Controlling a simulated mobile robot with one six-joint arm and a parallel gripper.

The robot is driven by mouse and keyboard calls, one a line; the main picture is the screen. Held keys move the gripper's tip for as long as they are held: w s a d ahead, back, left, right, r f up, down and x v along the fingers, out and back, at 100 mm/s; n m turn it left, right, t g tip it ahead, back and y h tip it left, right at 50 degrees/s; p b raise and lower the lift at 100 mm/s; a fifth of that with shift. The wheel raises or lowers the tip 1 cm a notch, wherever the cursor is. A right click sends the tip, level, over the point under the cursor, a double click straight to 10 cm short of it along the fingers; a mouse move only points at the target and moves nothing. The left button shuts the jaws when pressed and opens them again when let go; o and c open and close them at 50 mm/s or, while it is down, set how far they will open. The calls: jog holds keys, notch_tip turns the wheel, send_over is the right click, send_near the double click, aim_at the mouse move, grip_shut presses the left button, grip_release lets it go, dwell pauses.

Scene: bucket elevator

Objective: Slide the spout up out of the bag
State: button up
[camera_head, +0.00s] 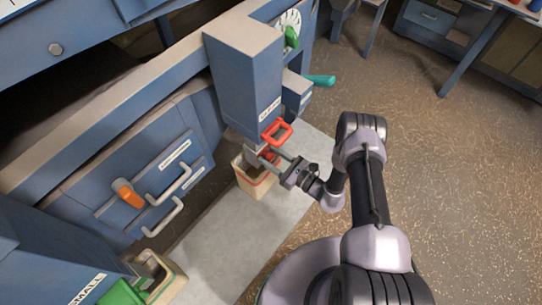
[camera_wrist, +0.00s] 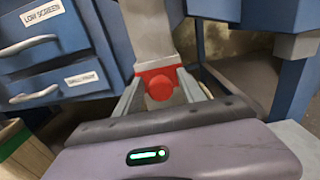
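The spout (camera_head: 253,152) is a grey metal chute under a tall blue housing; its lower end goes down into the open bag (camera_head: 257,184), which is cream with a red band. In the wrist view the grey spout (camera_wrist: 148,28) stands ahead, with a red piece and rounded red knob (camera_wrist: 160,86) at its lower end. A red loop handle (camera_head: 277,132) shows above my fingers in the head view. My gripper (camera_wrist: 160,92) has its two fingers parted, one on each side of the red knob, with visible gaps beside it. The spout's lower tip is hidden.
The blue housing (camera_head: 243,75) rises over the bag. Drawers with pale handles (camera_head: 168,185) and an orange lever (camera_head: 127,193) stand left. A teal lever (camera_head: 320,80) sticks out at right. Another bag (camera_head: 160,277) stands front left. The floor (camera_head: 445,190) at right is clear.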

grip_shut()
dwell(1.2)
